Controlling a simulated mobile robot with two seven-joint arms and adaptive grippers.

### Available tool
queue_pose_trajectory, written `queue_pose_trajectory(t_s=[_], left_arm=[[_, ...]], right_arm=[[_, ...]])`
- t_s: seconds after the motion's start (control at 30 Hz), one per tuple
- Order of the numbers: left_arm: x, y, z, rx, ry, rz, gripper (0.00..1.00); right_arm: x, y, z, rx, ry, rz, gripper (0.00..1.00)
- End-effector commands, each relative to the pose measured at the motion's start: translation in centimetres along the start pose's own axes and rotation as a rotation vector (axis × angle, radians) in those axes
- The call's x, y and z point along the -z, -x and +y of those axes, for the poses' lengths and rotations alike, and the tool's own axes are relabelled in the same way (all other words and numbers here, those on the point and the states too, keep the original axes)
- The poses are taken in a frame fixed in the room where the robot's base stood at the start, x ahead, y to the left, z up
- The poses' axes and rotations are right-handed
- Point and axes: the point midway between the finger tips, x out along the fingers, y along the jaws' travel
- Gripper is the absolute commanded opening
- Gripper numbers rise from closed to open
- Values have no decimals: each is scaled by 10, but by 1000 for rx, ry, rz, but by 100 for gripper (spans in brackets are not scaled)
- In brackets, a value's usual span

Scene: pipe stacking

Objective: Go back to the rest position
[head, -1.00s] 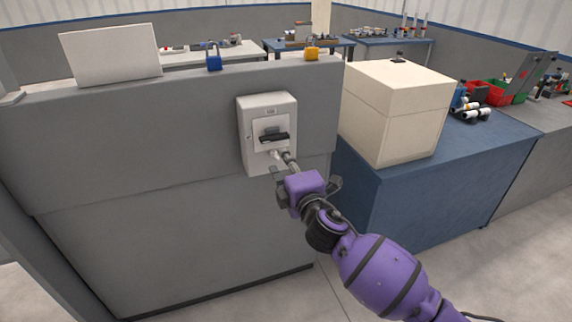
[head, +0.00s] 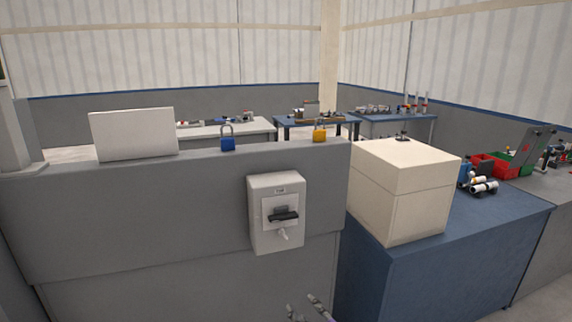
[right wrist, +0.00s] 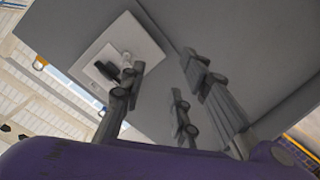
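My right gripper (head: 308,308) shows only by its grey fingertips at the bottom edge of the head view, below the switch box and apart from it. In the right wrist view its fingers (right wrist: 160,85) are spread with nothing between them. The switch box (head: 260,238) is light grey, mounted on the grey partition, with a black handle (head: 285,215) lying about level and a small pale part (head: 284,235) under it. The box also shows tilted in the right wrist view (right wrist: 142,42). My left gripper is in neither view.
A blue padlock (head: 228,143) and a yellow padlock (head: 319,136) stand on the grey partition (head: 120,225), beside a white panel (head: 133,135). A cream box (head: 420,205) sits on the blue bench (head: 440,265) at right. Space in front of the partition looks clear.

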Motion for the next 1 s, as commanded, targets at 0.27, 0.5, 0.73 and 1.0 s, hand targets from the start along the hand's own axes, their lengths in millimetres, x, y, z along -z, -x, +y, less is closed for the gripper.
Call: queue_pose_trajectory(t_s=[0.27, 0.5, 0.73, 1.0], left_arm=[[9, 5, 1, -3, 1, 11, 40], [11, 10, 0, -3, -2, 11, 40], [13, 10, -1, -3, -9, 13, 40], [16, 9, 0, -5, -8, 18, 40]], right_arm=[[-133, 135, -82, 9, -513, -274, 29], [-214, 271, -142, -47, -747, -530, 29], [-242, 341, -177, -58, -795, -663, 29], [-245, 349, -181, -55, -795, -678, 29]])
